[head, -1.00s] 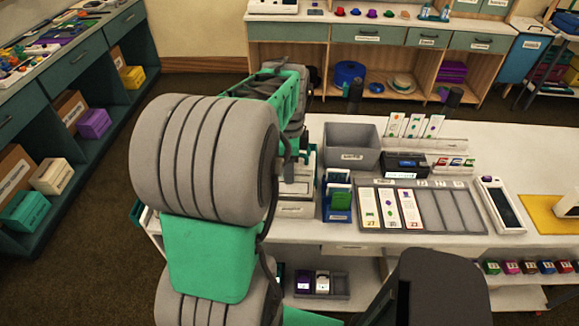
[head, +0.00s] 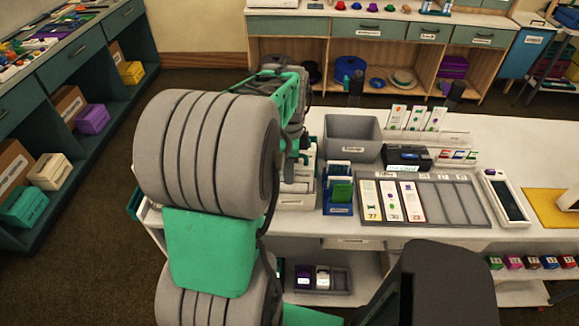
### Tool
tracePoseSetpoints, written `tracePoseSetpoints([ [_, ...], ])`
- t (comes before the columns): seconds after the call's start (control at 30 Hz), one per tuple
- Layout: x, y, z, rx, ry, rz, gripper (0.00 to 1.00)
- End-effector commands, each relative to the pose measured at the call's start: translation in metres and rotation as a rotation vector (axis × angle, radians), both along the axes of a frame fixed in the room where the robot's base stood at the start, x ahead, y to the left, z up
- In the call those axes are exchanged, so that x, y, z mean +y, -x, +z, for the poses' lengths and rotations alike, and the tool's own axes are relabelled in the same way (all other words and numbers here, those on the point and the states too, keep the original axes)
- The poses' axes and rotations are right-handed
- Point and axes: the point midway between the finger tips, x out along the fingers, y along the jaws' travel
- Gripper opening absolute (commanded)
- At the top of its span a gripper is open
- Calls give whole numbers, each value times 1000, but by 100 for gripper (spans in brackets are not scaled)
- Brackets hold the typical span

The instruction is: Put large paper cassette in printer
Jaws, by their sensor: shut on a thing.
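My arm fills the left middle of the head view and reaches away to the left end of the white worktable (head: 500,150). My gripper and anything in it are hidden behind the arm's links. A white boxy device (head: 297,196), possibly the printer, stands at that end just right of the arm and is largely covered by it. No large paper cassette can be made out. A low grey tray (head: 338,289) on the shelf below holds a purple and a white small item that I cannot identify for sure.
Right of the white device are a blue holder (head: 336,206), a grey bin (head: 350,140), a black device (head: 406,157) and a grey card tray (head: 450,205) with several cards. A white handheld device (head: 506,198) lies farther right. Dark floor is open at left, before the shelves.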

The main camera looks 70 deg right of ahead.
Motion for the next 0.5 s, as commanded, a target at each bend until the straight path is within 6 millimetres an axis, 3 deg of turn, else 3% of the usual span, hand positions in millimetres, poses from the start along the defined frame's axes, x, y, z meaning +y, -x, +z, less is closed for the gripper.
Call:
tracePoseSetpoints([
  [0.5,0,0,-19,0,1,0,0],
])
